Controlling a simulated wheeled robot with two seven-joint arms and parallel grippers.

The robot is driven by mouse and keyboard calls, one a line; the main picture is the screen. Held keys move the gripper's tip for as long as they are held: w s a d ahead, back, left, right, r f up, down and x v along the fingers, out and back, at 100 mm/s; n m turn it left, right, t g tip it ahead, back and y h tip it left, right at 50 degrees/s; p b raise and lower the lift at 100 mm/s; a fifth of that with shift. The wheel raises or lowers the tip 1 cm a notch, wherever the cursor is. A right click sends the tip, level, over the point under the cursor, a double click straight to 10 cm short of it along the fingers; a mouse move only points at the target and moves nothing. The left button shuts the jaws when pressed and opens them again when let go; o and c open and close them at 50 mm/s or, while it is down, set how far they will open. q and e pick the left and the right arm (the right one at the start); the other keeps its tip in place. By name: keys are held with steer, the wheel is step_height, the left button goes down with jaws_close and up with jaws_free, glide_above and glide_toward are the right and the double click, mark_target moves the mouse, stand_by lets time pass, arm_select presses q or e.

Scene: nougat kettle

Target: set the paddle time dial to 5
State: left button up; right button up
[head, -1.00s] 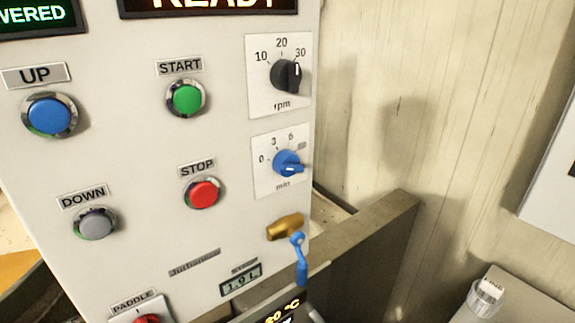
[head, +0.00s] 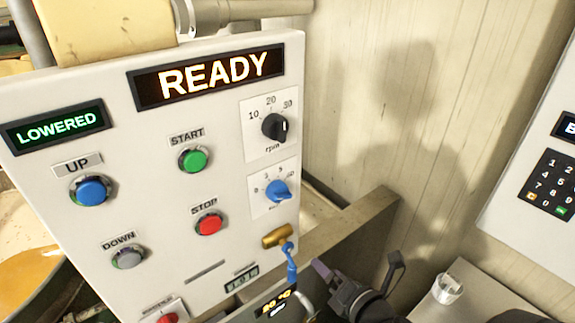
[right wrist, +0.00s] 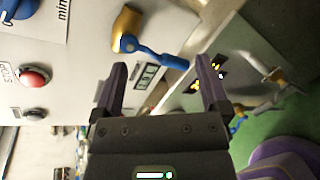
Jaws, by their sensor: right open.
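The paddle time dial (head: 278,191) is a blue knob on a white scale plate, marked "min" in the earlier view, on the right side of the control panel (head: 150,235). In the right wrist view the dial (right wrist: 14,10) is cut off at the top left corner. My right gripper (head: 358,267) is open and empty, below and to the right of the dial, apart from it. Its two fingers also show in the right wrist view (right wrist: 161,70). My left gripper is not in view.
The black rpm knob (head: 275,127) sits just above the dial. A brass valve with a blue lever (head: 290,262) sticks out just below it. The red stop button (head: 208,224) is to its left. A keypad panel (head: 553,185) hangs at the right.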

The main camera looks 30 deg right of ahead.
mark_target(286, 196)
step_height(286, 196, up, 14)
steer(key=w+a+n+t+y+p, duration=0.1)
steer(key=a+n+t+y+p, duration=0.15)
steer(key=n, duration=0.55)
steer(key=shift+t, duration=0.25)
steer(key=w, duration=0.3)
steer(key=w+p, duration=0.1)
steer(key=w, duration=0.2)
steer(key=w+a, duration=0.1)
steer(key=w, duration=0.3)
steer(key=shift+p, duration=0.35)
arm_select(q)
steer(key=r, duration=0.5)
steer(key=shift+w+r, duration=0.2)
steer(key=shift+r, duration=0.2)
arm_select(e)
steer(key=shift+c, duration=0.2)
steer(key=c, duration=1.2)
steer(key=shift+c, duration=0.2)
